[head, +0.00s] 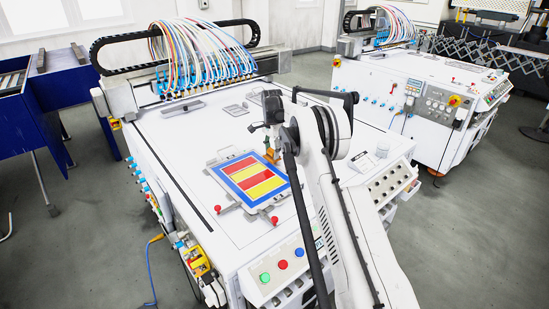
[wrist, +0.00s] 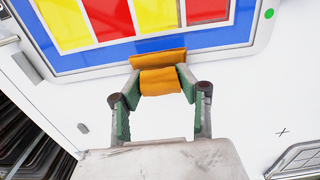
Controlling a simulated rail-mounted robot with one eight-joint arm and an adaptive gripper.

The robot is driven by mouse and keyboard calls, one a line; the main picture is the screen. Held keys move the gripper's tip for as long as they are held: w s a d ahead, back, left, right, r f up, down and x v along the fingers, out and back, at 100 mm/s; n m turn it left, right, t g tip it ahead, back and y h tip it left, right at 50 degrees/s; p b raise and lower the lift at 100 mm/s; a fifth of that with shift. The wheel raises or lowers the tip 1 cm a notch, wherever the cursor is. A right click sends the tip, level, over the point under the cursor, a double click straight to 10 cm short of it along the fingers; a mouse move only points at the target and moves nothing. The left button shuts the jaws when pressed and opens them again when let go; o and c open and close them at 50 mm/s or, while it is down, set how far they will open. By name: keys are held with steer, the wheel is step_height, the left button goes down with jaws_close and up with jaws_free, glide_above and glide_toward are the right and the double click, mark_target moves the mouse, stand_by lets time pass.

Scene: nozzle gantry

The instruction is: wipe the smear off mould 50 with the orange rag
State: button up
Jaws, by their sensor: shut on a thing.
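The orange rag (wrist: 160,82) is pinched between the green-padded fingers of my gripper (wrist: 160,95). The rag also shows in the head view (head: 272,156), at the right edge of a framed plate. This plate, seemingly the mould (head: 233,163), has red and yellow bands inside a blue border and a pale frame. It also shows at the top of the wrist view (wrist: 120,52). The rag overlaps the plate's blue border there; I cannot tell whether it touches. No smear and no number 50 can be made out. My gripper hides part of the near side.
The plate lies on a white machine top (head: 180,135) with free room around it. Red knobs (head: 274,220) stand at its near corners. Coloured hoses (head: 205,50) rise at the back. A button panel (head: 283,265) lines the front edge. A second machine (head: 425,95) stands behind right.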

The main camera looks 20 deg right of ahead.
mark_target(273, 150)
steer(key=shift+s+r, duration=0.15)
steer(key=shift+r, duration=0.5)
steer(key=shift+r+p, duration=0.65)
steer(key=shift+r, duration=1.9)
steer(key=shift+d, duration=0.1)
